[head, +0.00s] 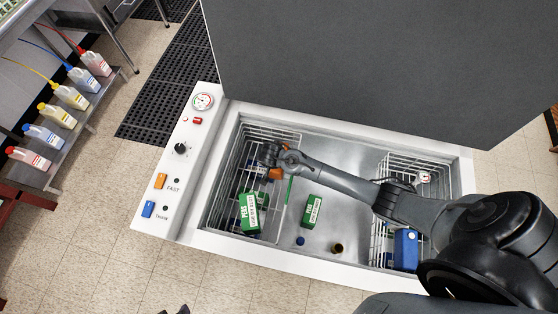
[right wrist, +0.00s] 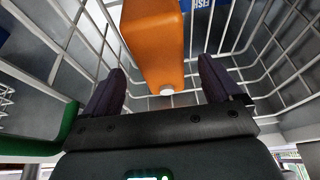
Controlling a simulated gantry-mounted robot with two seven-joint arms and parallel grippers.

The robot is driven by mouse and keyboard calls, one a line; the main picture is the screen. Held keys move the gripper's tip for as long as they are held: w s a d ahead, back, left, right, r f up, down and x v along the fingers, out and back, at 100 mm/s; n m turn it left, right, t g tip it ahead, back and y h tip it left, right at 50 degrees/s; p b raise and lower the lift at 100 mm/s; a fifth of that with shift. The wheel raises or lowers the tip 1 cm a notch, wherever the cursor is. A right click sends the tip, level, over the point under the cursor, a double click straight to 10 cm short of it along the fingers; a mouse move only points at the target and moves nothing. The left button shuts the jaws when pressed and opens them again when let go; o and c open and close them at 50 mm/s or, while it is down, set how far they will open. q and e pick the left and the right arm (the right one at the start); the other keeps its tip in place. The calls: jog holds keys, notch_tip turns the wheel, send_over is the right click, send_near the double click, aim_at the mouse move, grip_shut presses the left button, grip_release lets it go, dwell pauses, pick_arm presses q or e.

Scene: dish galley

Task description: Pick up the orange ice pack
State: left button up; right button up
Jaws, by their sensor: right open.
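The orange ice pack (head: 276,173) is in the left wire basket (head: 285,134) of the chest, partly covered by my right gripper (head: 268,155) in the head view. In the right wrist view the ice pack (right wrist: 153,40) is a large orange block with a pale cap facing me. My right gripper (right wrist: 160,82) is open there, with one dark finger to each side of the capped end. Whether either finger touches the pack I cannot tell. My left gripper is not in view.
Green peas boxes stand in the left basket (head: 249,213) and on the chest floor (head: 312,210). A blue pack (head: 405,250) sits in the right basket (head: 446,180). Basket wires surround my right gripper. A tall grey lid (head: 380,60) stands behind the chest.

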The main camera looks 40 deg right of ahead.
jog(key=x, duration=0.3)
jog(key=b+x, duration=0.1)
jog(key=x, duration=0.1)
jog(key=shift+w+d+r, duration=0.2)
jog(key=shift+w+d, duration=0.1)
jog(key=shift+d, duration=0.05)
jog(key=shift+d+f, duration=0.1)
jog(key=shift+f, duration=0.3)
jog(key=shift+c, duration=0.3)
jog(key=c, duration=1.3)
jog(key=shift+r, duration=0.1)
